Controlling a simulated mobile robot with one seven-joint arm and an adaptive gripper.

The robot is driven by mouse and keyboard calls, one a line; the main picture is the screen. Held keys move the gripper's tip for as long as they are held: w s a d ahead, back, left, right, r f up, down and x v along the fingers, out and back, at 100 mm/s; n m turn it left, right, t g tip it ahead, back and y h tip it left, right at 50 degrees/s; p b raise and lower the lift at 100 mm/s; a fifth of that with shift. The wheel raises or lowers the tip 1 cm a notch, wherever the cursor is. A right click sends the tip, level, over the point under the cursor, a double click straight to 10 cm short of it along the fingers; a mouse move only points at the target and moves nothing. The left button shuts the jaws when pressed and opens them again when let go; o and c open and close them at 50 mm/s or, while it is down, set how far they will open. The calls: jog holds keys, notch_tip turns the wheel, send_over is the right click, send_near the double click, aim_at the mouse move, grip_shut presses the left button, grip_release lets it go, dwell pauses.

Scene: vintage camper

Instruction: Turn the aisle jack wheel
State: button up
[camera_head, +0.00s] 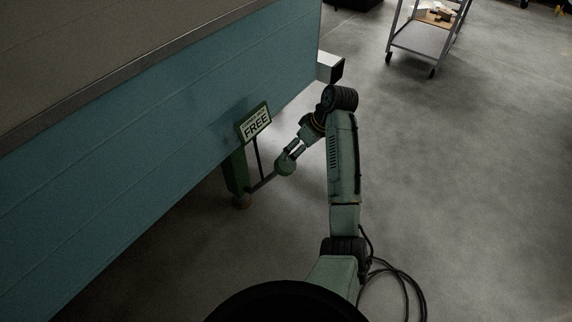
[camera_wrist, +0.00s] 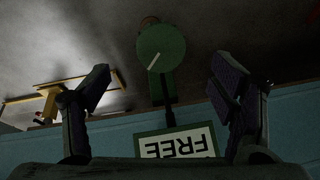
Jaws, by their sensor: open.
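The jack wheel is a round green disc with a white line across part of its face. It shows in the wrist view (camera_wrist: 168,42) between and beyond my fingers, and in the head view (camera_head: 285,168) at the end of my arm. My gripper (camera_head: 290,152) is open, its fingers apart at left and right in the wrist view (camera_wrist: 162,70). Whether a finger touches the wheel I cannot tell. A green jack leg (camera_head: 235,172) stands under the camper's edge behind the wheel. A sign (camera_head: 256,123) reading FREE is above it, upside down in the wrist view (camera_wrist: 177,146).
The teal camper wall (camera_head: 150,130) fills the left, close beside my arm. A small white box-like part (camera_head: 328,66) juts from its far end. A wheeled cart (camera_head: 425,45) stands at the back right. The concrete floor at right is open, apart from dark cables near my arm.

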aim_at(285, 165)
jog(key=x, duration=1)
jog(key=shift+a+p, duration=0.1)
jog(key=shift+p, duration=0.3)
jog(key=shift+c, duration=0.4)
jog(key=c, duration=1.1)
